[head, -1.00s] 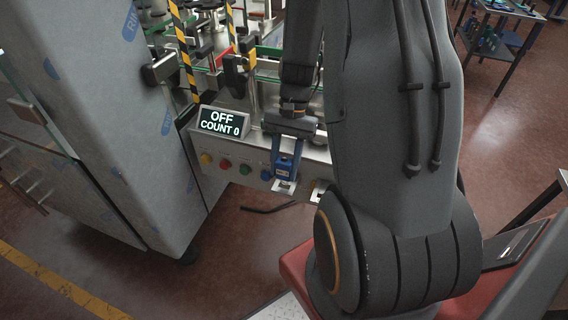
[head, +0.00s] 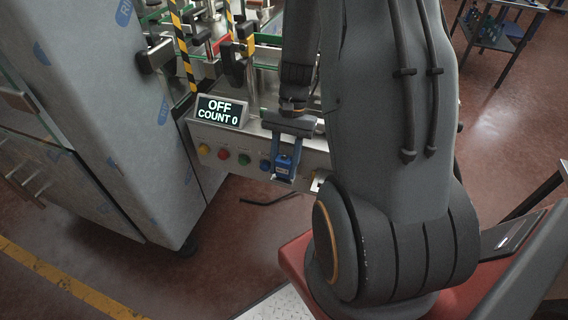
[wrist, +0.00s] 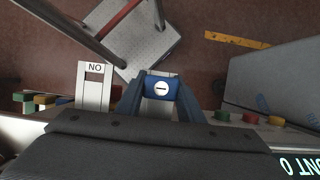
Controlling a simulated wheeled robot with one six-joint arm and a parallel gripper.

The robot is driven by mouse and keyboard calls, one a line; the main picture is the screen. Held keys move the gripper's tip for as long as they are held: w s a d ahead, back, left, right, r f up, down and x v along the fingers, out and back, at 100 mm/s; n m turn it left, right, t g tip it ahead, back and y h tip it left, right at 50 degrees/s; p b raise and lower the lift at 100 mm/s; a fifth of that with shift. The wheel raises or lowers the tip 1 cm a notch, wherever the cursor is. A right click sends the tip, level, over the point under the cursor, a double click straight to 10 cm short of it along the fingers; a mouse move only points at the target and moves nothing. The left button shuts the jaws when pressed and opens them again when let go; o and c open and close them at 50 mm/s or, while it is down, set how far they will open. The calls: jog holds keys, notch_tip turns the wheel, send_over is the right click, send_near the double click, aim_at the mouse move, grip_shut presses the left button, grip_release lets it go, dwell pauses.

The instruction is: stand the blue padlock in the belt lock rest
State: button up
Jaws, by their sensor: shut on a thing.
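The blue padlock (head: 285,166) is held upright in front of the machine's grey panel, right of its row of buttons. My gripper (head: 288,148) is shut on it from above. In the wrist view the padlock (wrist: 162,88) shows a white round mark and sits between the two fingers. A pale metal bracket (head: 284,180) shows just below the padlock in the head view; it looks like the belt lock rest. Whether the padlock touches it cannot be told. The padlock's lower end is partly hidden.
A second slotted plate marked NO (wrist: 95,85) stands beside the padlock. The button panel (head: 232,146) carries several coloured buttons and an OFF, COUNT 0 display (head: 220,110). A large grey cabinet (head: 90,110) stands at the left. Floor in front of the panel is mostly clear.

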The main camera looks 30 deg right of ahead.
jog(key=shift+f, duration=0.35)
dwell(0.8)
jog(key=o, duration=1.2)
jog(key=shift+o, duration=0.2)
jog(key=shift+b+v, duration=0.95)
jog(key=shift+v, duration=2.95)
jog(key=s+a+r+n+t+h+b, duration=0.1)
jog(key=a+n+t, duration=0.1)
jog(key=a+n, duration=0.3)
jog(key=a+r+n+t+h+b, duration=0.1)
jog(key=a+n+t+h, duration=0.1)
jog(key=a+n, duration=0.3)
jog(key=a, duration=0.3)
jog(key=shift+s+r+h, duration=0.3)
jog(key=shift+s, duration=0.1)
